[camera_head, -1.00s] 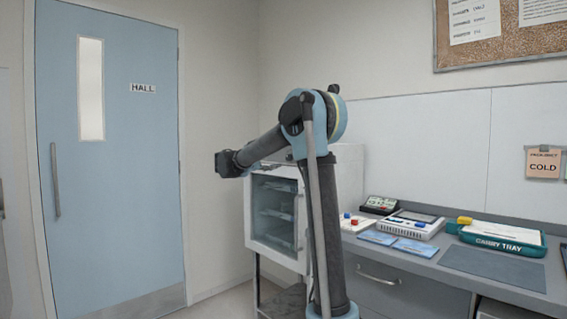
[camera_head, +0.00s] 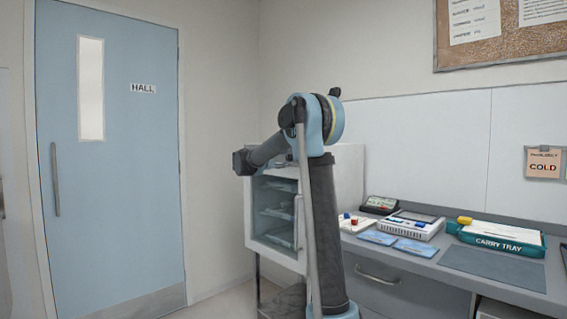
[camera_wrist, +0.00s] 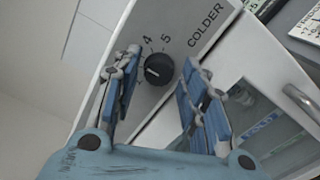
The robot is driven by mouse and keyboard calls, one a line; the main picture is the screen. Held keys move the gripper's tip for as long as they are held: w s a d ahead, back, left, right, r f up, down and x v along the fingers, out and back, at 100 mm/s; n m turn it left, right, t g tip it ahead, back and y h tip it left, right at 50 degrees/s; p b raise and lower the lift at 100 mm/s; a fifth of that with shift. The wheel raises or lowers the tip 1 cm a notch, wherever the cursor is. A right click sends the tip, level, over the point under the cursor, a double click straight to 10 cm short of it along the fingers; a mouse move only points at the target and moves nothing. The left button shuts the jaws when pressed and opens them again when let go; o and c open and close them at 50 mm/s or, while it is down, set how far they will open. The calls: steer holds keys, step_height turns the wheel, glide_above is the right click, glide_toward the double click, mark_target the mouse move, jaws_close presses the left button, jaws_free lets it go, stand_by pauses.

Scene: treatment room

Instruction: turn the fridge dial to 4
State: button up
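The fridge dial (camera_wrist: 158,70) is a round black knob on the fridge's white top panel in the wrist view. A small pale mark shows on its face, but I cannot tell exactly which number it points to. The printed 4 (camera_wrist: 147,39) and 5 (camera_wrist: 166,40) stand above it, with COLDER (camera_wrist: 205,24) to their right. My gripper (camera_wrist: 159,59) is open, its blue-padded fingers apart on either side of the dial, with visible gaps. The white fridge (camera_head: 352,180) stands behind my arm in the head view. There my gripper and the dial are hidden.
The fridge's glass door (camera_head: 275,215) is closed and has a vertical handle (camera_wrist: 300,101). A counter to the right holds a carry tray (camera_head: 500,240), blue packets (camera_head: 412,247) and small devices. The blue hall door (camera_head: 125,200) is at left.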

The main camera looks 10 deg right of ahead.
steer(key=c, duration=0.6)
steer(key=shift+a, duration=0.15)
steer(key=shift+m, duration=0.3)
steer(key=shift+s+m, duration=0.1)
steer(key=shift+m, duration=1.1)
steer(key=shift+d+m, duration=0.2)
steer(key=shift+m, duration=1.7)
steer(key=shift+f, duration=0.1)
